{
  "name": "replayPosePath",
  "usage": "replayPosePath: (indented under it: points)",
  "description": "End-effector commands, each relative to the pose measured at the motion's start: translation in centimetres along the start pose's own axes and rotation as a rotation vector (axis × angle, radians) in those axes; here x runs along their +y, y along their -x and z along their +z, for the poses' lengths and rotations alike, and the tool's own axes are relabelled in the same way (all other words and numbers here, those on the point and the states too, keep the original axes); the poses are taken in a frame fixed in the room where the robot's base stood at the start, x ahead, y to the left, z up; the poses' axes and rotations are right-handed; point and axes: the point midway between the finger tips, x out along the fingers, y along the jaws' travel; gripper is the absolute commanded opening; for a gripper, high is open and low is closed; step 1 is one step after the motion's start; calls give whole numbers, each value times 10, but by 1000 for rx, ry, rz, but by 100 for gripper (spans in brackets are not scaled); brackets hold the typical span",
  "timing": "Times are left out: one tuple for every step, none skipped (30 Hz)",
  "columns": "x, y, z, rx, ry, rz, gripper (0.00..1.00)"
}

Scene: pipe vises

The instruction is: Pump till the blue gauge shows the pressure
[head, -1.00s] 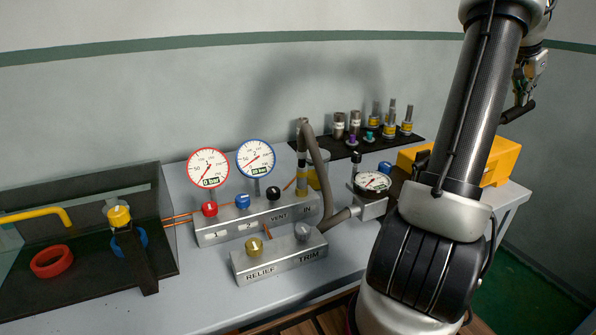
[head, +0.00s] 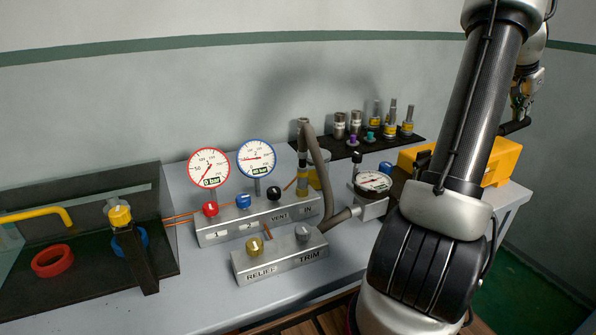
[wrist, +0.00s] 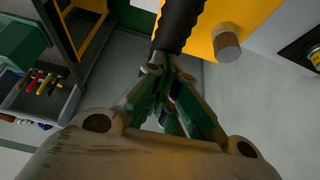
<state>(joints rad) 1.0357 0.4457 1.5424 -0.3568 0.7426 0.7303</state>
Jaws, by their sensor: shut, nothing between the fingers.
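The blue-rimmed gauge (head: 257,158) stands on the grey manifold block; its small label seems to read 40 bar. The red-rimmed gauge (head: 209,168) beside it reads 0 bar. The yellow pump (head: 505,158) sits at the right end of the bench, partly hidden by my arm. Its black handle (head: 515,127) sticks out on the right and also shows in the wrist view (wrist: 178,25). My gripper (head: 521,113) is shut and empty, its fingertips (wrist: 168,75) at or touching the handle; exact contact is hidden.
The manifold (head: 260,222) has red, blue and black knobs. The RELIEF and TRIM block (head: 280,263) stands in front, with a hose to a dial gauge (head: 373,183). Several fittings stand on a black mat (head: 350,152). A clear-walled vise box (head: 90,285) is at left.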

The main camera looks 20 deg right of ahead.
Motion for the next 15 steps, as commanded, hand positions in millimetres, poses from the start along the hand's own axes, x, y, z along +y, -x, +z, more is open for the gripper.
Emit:
replayPosePath:
  points:
    - [0, -3, 1, -1, 0, 1, 0]
    - [0, -3, 1, 0, 0, 1, 0]
    - [0, -4, 1, 0, 0, 0, 0]
    - [0, -4, 1, 0, 0, 0, 0]
    - [0, -4, 1, 0, 0, 0, 0]
    - [0, -4, 1, 0, 0, 0, 0]
    - [0, -4, 1, 0, 0, 0, 0]
    - [0, -4, 1, 0, 0, 0, 0]
    - [0, -4, 1, 0, 0, 0, 0]
    - [0, -4, 1, 0, 1, 0, 0]
    - [0, -5, 2, -1, 1, 1, 0]
    - [0, -6, 2, -1, 1, 1, 0]
    - [0, -8, 3, -1, 1, 1, 0]
    - [0, -10, 4, -2, 1, 1, 0]
    - [0, -13, 5, -2, 2, 1, 0]
